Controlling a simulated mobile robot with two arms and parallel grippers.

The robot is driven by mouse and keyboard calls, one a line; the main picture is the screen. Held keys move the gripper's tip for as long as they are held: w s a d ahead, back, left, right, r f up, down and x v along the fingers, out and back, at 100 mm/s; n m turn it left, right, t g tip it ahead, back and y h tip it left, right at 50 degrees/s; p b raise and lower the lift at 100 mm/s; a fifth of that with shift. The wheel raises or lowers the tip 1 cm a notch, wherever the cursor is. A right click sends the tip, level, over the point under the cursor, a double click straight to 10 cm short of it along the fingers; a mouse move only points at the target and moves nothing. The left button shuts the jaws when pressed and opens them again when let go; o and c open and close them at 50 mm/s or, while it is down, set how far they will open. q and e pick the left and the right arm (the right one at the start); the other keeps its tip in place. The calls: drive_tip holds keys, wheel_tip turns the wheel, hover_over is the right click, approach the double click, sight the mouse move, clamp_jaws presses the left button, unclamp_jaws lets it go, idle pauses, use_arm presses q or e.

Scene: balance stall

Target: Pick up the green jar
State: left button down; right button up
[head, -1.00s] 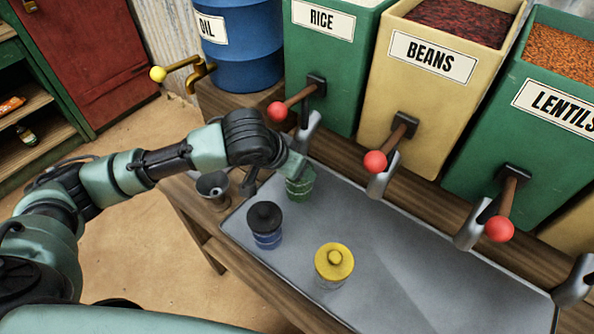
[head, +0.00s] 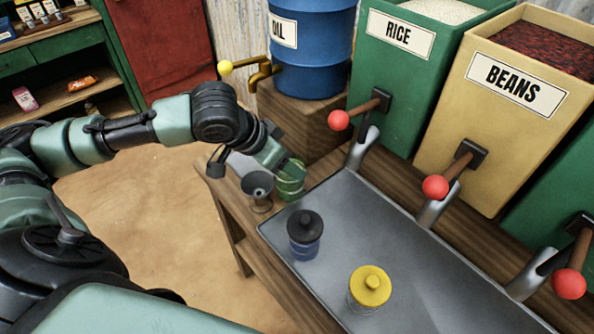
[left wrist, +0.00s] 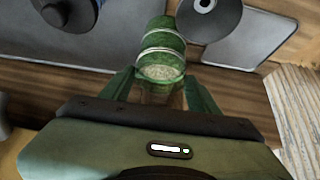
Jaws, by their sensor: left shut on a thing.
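The green jar (head: 291,188) is held in my left gripper (head: 284,172), over the wooden bench beside the tray's left corner. In the left wrist view the green jar (left wrist: 163,42) has pale bands and pale grains showing at its near end. The fingers of my left gripper (left wrist: 160,88) lie on either side of its near end. In the head view the gripper hides part of the jar. I cannot tell whether its base touches the bench. My right gripper is not in view.
A metal funnel-like cup (head: 258,190) stands close left of the jar. A black-lidded blue jar (head: 305,235) and a yellow-lidded jar (head: 370,288) stand on the grey tray (head: 425,275). The oil barrel's tap (head: 258,75) and the rice chute (head: 362,150) are behind. Most of the tray is clear.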

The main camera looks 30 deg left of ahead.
use_arm(q)
wheel_tip(320, 180, up, 11)
drive_tip(key=p, duration=0.1)
drive_tip(key=shift+d, duration=0.1)
idle(0.3)
